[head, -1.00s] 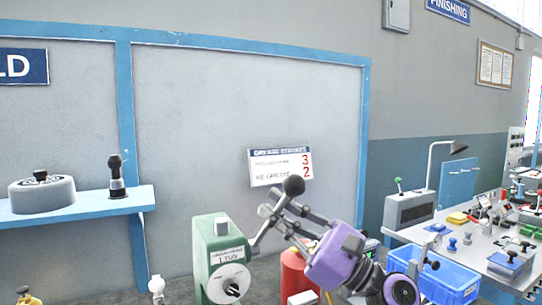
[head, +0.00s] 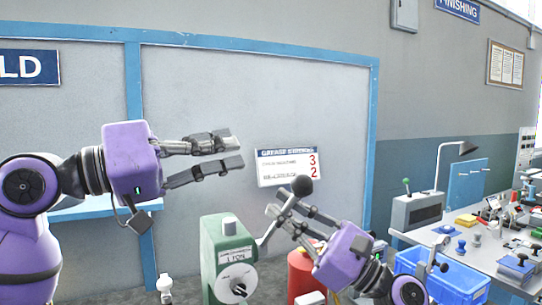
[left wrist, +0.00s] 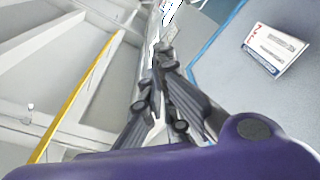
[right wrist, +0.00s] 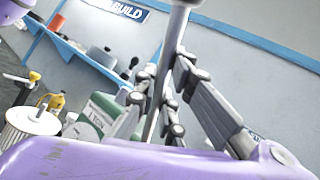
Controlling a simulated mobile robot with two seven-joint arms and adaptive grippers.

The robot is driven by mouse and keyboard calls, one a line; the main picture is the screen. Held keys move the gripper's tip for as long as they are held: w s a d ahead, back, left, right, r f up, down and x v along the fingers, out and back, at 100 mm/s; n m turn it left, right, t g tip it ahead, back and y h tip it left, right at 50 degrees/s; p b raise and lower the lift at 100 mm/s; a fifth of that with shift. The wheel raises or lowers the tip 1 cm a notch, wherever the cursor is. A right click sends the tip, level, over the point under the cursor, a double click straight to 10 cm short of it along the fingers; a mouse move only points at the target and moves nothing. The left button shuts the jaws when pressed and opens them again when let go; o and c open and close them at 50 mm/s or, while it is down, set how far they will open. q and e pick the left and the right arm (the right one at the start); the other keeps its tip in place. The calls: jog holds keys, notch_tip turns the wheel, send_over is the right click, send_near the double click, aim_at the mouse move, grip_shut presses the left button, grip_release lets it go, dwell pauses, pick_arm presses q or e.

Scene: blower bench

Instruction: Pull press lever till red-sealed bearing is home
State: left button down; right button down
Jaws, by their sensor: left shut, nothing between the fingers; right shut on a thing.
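The green press (head: 228,255), marked 1 TON, stands at the lower middle of the head view. Its grey lever (head: 268,234) slants up to the right and ends in a black ball knob (head: 302,186). My right gripper (head: 282,209) is shut on the lever just below the knob. In the right wrist view the lever bar (right wrist: 180,40) passes between the fingers, with the press (right wrist: 104,112) behind. My left gripper (head: 236,151) is shut and empty, raised in front of the grey panel, above and left of the press. The red-sealed bearing is not visible.
A red cylinder (head: 299,275) stands right of the press, beside a blue crate (head: 455,280). A cluttered workbench (head: 490,262) is at the right. A sign (head: 287,166) with the numbers 3 and 2 hangs behind the knob. A blue shelf (head: 85,209) is behind my left arm.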

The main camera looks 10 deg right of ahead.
pick_arm(q)
jog(key=w+d+f, duration=0.1)
jog(key=d, duration=0.8)
jog(key=shift+f, duration=0.3)
jog(key=shift+s+d+f+m, duration=0.25)
jog(key=shift+s+f+m, duration=0.2)
jog(key=shift+s, duration=0.25)
pick_arm(e)
jog(key=c, duration=2.2)
grip_release()
jog(key=o, duration=0.4)
